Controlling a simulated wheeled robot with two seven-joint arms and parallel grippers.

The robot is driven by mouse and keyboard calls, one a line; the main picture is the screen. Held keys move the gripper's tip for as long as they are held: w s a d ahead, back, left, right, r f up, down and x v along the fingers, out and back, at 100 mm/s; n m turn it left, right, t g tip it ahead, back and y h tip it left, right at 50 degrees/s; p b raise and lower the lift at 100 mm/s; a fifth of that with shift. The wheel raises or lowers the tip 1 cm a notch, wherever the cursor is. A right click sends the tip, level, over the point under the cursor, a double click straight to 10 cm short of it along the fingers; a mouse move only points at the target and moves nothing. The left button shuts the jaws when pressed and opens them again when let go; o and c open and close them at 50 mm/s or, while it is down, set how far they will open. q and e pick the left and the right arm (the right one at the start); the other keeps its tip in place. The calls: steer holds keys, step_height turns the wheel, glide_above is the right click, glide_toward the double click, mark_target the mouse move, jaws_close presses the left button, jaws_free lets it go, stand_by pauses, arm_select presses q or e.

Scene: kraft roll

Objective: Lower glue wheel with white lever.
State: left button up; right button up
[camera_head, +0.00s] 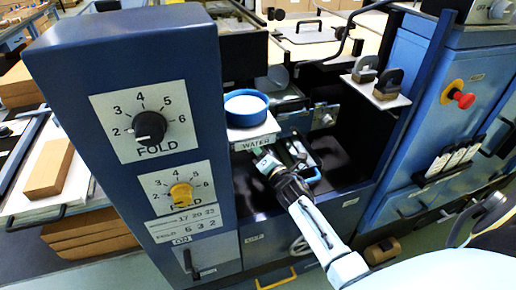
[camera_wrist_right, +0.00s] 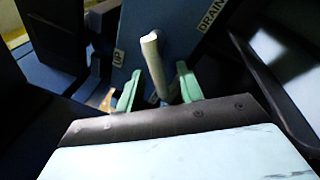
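The white lever (camera_wrist_right: 152,62) stands out from a blue panel (camera_wrist_right: 190,35) in the right wrist view, between labels that read UP and DRAIN. My right gripper (camera_wrist_right: 158,72) has its two green fingers apart, one on each side of the lever, with visible gaps. In the head view my right gripper (camera_head: 265,160) reaches in below the WATER label (camera_head: 257,143), and the lever cannot be made out there. I cannot pick out the glue wheel for certain. My left gripper is not in view.
A blue-rimmed water bowl (camera_head: 246,106) sits just above the right gripper. A tall blue cabinet with a black FOLD knob (camera_head: 149,127) and a yellow knob (camera_head: 181,194) stands to the left. A red button (camera_head: 464,99) is on the right-hand blue cabinet.

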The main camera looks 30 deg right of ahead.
steer(key=shift+s, duration=0.1)
steer(key=s, duration=0.4)
steer(key=s+f, duration=0.1)
steer(key=s, duration=0.3)
steer(key=s+p, duration=0.1)
steer(key=s, duration=0.3)
steer(key=shift+s+a+f, duration=0.15)
steer(key=shift+s+a, duration=0.1)
steer(key=shift+a, duration=0.05)
steer(key=shift+s, duration=0.3)
